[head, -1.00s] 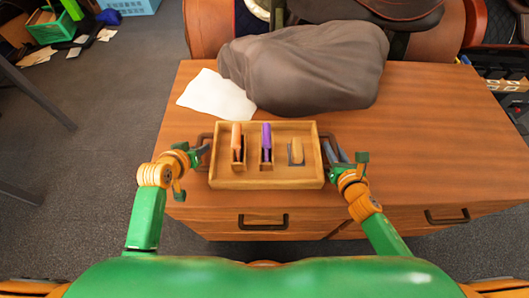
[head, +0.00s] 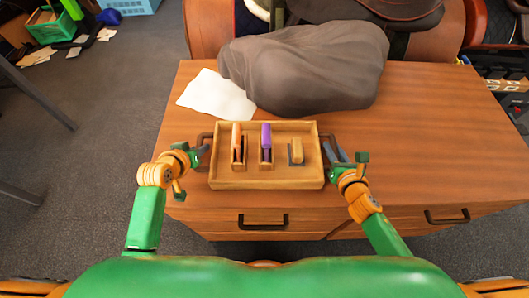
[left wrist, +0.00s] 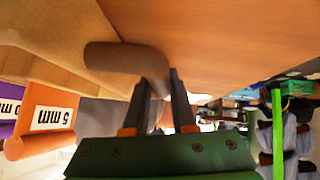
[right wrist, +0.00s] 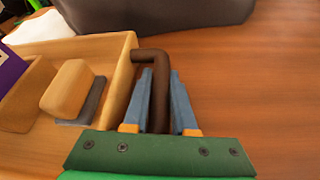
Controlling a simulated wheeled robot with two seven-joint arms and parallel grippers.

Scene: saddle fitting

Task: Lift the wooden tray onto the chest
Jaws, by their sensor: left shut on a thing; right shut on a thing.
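The wooden tray (head: 265,184) is at the front of the chest (head: 430,130), over its top near the front edge. It looks level; whether it touches the top I cannot tell. It holds an orange-handled tool (head: 237,145), a purple-handled tool (head: 266,143) and a small wooden block on a grey base (head: 296,152). My left gripper (head: 199,153) is shut on the tray's left handle, a brown bar (left wrist: 125,58) in the left wrist view. My right gripper (head: 335,156) is shut on the right handle, which stands between its fingers (right wrist: 158,100) in the right wrist view.
A large grey-brown covered bundle (head: 305,68) lies on the chest behind the tray. A white cloth or sheet (head: 215,96) lies at its left. The chest top to the right is clear. Drawer pulls (head: 263,221) stick out from the chest front. Saddles stand behind.

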